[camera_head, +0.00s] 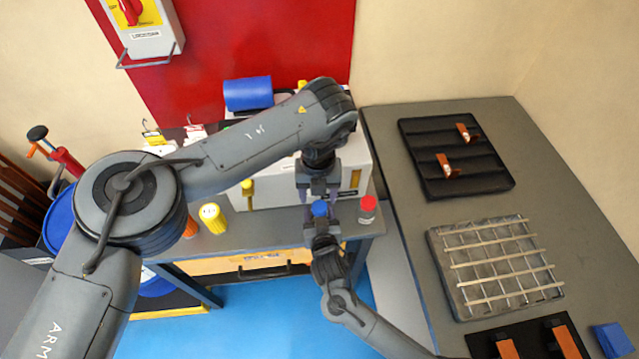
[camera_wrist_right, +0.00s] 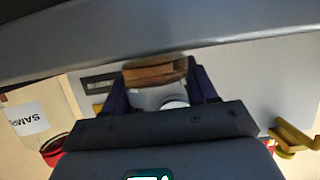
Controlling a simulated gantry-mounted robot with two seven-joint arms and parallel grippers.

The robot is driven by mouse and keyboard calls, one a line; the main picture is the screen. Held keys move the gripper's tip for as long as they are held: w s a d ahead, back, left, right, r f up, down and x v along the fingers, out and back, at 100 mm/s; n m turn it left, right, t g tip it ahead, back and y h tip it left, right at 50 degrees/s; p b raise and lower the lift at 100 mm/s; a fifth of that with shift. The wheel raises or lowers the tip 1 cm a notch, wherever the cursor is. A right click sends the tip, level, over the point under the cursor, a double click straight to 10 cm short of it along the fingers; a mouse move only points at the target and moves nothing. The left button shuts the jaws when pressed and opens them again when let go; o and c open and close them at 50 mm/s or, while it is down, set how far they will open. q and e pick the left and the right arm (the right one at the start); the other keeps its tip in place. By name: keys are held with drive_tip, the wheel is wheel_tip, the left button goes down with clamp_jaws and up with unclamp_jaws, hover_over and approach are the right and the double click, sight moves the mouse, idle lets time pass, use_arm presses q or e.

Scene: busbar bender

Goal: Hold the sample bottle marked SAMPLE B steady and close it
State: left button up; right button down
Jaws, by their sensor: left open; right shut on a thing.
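A small blue cap (camera_head: 320,208) shows from above between my two grippers in the head view. My right gripper (camera_head: 322,226) comes from below in the picture and is shut on a pale bottle, which the right wrist view (camera_wrist_right: 172,98) shows between its fingers with a brown part at one end. My left gripper (camera_head: 319,192) is open, just behind the blue cap; whether it touches the cap I cannot tell. A red-capped bottle (camera_head: 368,205) stands to the right; it also shows in the right wrist view (camera_wrist_right: 30,120), its label partly reading SAMP. No SAMPLE B label is readable.
The small workbench (camera_head: 265,230) carries a white machine (camera_head: 355,170) close behind the grippers and a yellow container (camera_head: 212,218) at left. A grey table (camera_head: 400,190) at right holds a black rack (camera_head: 455,155) and a grid tray (camera_head: 495,265).

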use_arm(q)
drive_tip(key=n, duration=0.6)
drive_tip(key=shift+n, duration=0.3)
drive_tip(key=n, duration=0.4)
drive_tip(key=shift+r, duration=0.1)
drive_tip(key=n, duration=0.4)
drive_tip(key=shift+r, duration=0.1)
drive_tip(key=n, duration=0.8)
drive_tip(key=shift+r, duration=0.15)
drive_tip(key=n, duration=0.6)
drive_tip(key=shift+w+r+n, duration=0.1)
drive_tip(key=shift+r+n, duration=0.1)
drive_tip(key=shift+n, duration=0.1)
drive_tip(key=n, duration=0.3)
drive_tip(key=shift+r+n, duration=0.1)
drive_tip(key=shift+n, duration=0.2)
drive_tip(key=n, duration=0.3)
drive_tip(key=shift+r+n, duration=0.2)
drive_tip(key=shift+n, duration=0.1)
drive_tip(key=shift+w+r+n, duration=0.1)
drive_tip(key=shift+r+n, duration=0.15)
drive_tip(key=shift+n, duration=0.25)
drive_tip(key=shift+d+r, duration=0.2)
drive_tip(key=shift+r, duration=0.05)
drive_tip(key=shift+w, duration=0.1)
drive_tip(key=shift+f, duration=0.1)
